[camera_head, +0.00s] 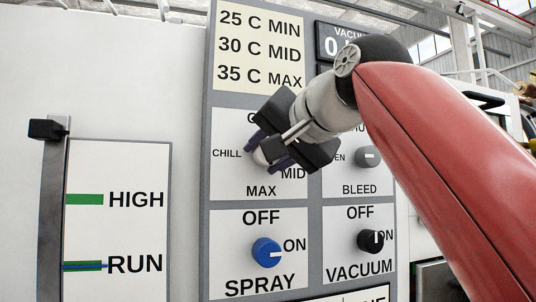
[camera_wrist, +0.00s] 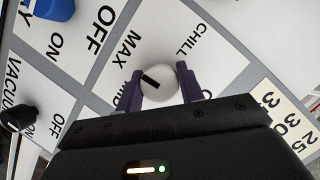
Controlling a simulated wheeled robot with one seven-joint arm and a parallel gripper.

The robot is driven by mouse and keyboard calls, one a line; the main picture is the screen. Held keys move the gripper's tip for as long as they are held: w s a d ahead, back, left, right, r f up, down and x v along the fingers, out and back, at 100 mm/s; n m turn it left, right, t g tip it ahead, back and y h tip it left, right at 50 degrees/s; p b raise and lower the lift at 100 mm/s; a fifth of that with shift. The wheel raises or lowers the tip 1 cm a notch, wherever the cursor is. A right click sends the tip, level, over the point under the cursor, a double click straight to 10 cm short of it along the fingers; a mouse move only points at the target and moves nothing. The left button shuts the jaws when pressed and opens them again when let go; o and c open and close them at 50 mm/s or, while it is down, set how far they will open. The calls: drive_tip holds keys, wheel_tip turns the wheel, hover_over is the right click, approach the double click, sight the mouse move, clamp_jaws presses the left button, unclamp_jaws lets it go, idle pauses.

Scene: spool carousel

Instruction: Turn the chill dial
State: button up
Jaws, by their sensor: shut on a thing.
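The chill dial is a round white knob (camera_wrist: 160,84) with a short black mark, on a white panel labelled CHILL and MAX in the wrist view. The mark lies on the knob's side toward MAX. In the head view only part of the pale knob (camera_head: 262,156) shows, with CHILL at left, MID at right and MAX below. My gripper (camera_head: 264,153) reaches in from the upper right and is shut on the knob. In the wrist view the gripper's two purple-grey fingers (camera_wrist: 162,88) stand on opposite sides of it. The top label is partly hidden by my gripper.
Below are a blue SPRAY knob (camera_head: 267,252) and a black VACUUM knob (camera_head: 370,241). A grey BLEED knob (camera_head: 368,156) is close to my arm at right. A temperature plate (camera_head: 258,50) is above. A gauge marked HIGH and RUN (camera_head: 118,220) stands at left.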

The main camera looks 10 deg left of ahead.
drive_tip(key=shift+f+m, duration=0.2)
drive_tip(key=shift+m, duration=0.2)
drive_tip(key=o, duration=1)
drive_tip(key=shift+r, duration=0.1)
drive_tip(key=v, duration=0.7)
drive_tip(key=shift+s+d+b, duration=0.2)
drive_tip(key=shift+d+b, duration=0.1)
drive_tip(key=shift+d, duration=0.05)
